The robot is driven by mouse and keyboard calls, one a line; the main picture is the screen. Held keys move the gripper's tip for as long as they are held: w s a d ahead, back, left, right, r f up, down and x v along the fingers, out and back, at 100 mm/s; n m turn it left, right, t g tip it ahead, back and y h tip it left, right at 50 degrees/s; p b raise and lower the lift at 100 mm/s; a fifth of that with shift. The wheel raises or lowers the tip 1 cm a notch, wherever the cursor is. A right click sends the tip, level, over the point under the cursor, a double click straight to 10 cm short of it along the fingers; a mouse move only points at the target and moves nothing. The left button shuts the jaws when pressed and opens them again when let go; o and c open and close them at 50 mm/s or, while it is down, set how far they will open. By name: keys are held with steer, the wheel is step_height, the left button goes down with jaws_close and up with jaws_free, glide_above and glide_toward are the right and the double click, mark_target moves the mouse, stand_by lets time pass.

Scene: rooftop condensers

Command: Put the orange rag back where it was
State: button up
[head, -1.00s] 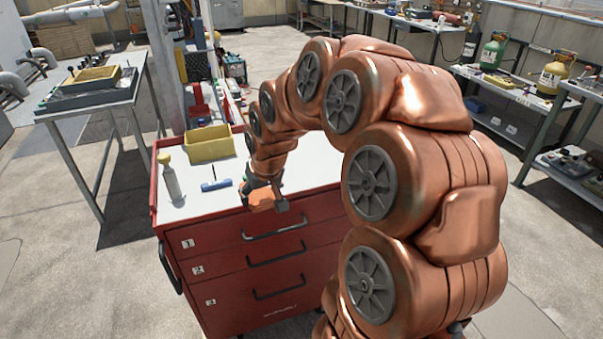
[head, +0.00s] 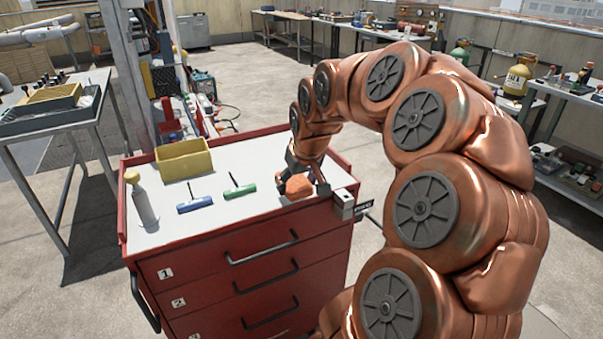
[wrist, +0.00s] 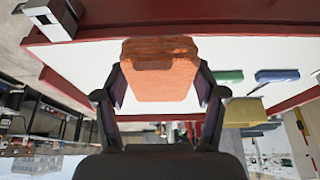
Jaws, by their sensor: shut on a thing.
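The orange rag (head: 298,187) is between the fingers of my gripper (head: 307,182), over the right front part of the red cart's white top (head: 240,212). In the wrist view the rag (wrist: 160,72) sits between both fingertips of my gripper (wrist: 160,88), which are shut on its sides. I cannot tell whether the rag touches the cart top.
On the cart top stand a yellow bin (head: 184,160), a spray bottle (head: 142,200), a blue-handled tool (head: 195,204) and a green-handled tool (head: 239,191). A small grey box (head: 344,204) is at the cart's right front corner. The white surface in front of the tools is clear.

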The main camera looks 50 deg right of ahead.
steer(key=w+d, duration=0.2)
steer(key=w+d+p, duration=0.1)
steer(key=w+d, duration=0.1)
steer(key=d, duration=0.1)
steer(key=w+d+f, duration=0.1)
steer(key=w+d, duration=0.1)
steer(key=d, duration=0.1)
steer(key=shift+d, duration=0.1)
steer(key=shift+f+p, duration=0.45)
steer(key=shift+f, duration=1.3)
steer(key=shift+f, duration=0.15)
steer(key=o, duration=1.1)
steer(key=shift+r, duration=0.65)
steer(key=v, duration=1.1)
steer(key=shift+b, duration=0.45)
